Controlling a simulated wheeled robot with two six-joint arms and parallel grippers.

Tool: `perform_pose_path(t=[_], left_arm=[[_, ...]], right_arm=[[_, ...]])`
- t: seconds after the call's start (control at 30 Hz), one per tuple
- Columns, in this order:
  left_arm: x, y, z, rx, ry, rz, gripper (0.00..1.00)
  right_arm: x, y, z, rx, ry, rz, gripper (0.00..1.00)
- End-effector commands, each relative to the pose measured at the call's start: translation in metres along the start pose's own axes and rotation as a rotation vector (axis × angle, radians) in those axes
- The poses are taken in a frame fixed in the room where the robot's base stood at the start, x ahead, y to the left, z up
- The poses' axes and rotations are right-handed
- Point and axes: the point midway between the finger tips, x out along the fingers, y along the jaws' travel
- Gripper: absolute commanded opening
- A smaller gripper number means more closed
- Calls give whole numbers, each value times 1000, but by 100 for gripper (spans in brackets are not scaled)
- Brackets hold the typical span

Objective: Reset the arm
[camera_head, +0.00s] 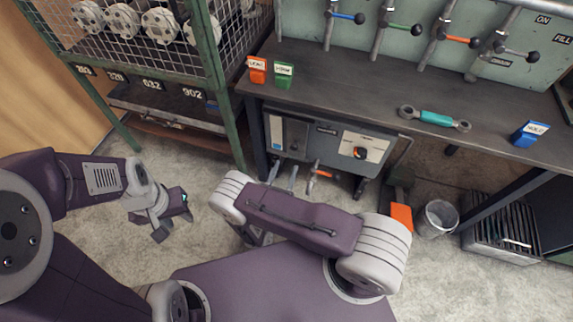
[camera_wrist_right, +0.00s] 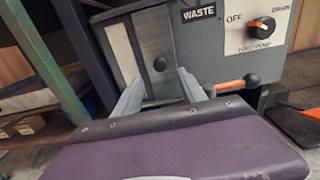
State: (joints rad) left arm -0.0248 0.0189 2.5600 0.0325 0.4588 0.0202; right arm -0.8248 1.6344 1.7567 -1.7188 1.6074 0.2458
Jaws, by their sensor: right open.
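My left gripper (camera_head: 174,222) hangs over the bare floor at the left in the head view. Its two fingers are apart and nothing shows between them. My right gripper (camera_head: 283,174) is mostly hidden behind my right forearm in the head view, with its fingertips showing before the grey pump cabinet (camera_head: 318,143). In the right wrist view, the right gripper's fingers (camera_wrist_right: 160,85) are spread and empty. They point toward the cabinet front with its "WASTE" label.
A mesh rack (camera_head: 190,75) stands at left. A bin (camera_head: 437,218) and slatted crate (camera_head: 500,235) stand at right.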

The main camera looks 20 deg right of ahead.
Motion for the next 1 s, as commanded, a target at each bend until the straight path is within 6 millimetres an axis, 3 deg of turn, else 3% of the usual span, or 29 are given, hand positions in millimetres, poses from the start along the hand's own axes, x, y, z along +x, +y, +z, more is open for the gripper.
perform_pose_path(t=[0.4,0.47,0.57,0.6,0.7,0.8,0.9,1.0], left_arm=[[0,0,0,0,0,0,36],[0,0,0,0,0,0,36],[-1,0,0,0,0,0,36],[-2,0,0,0,0,0,36],[-2,0,0,0,0,0,36],[-3,0,0,0,0,0,36],[-3,0,0,0,0,0,36],[-4,0,0,0,0,0,36]], right_arm=[[4,-5,5,11,7,-39,48],[12,-20,17,35,28,-136,48],[21,-72,48,132,106,-442,48],[18,-97,60,194,153,-592,48],[-11,-151,80,399,282,-959,48],[-54,-176,93,673,409,-1278,48],[-87,-173,103,970,508,-1509,48],[-105,-158,113,1252,571,-1657,48]])
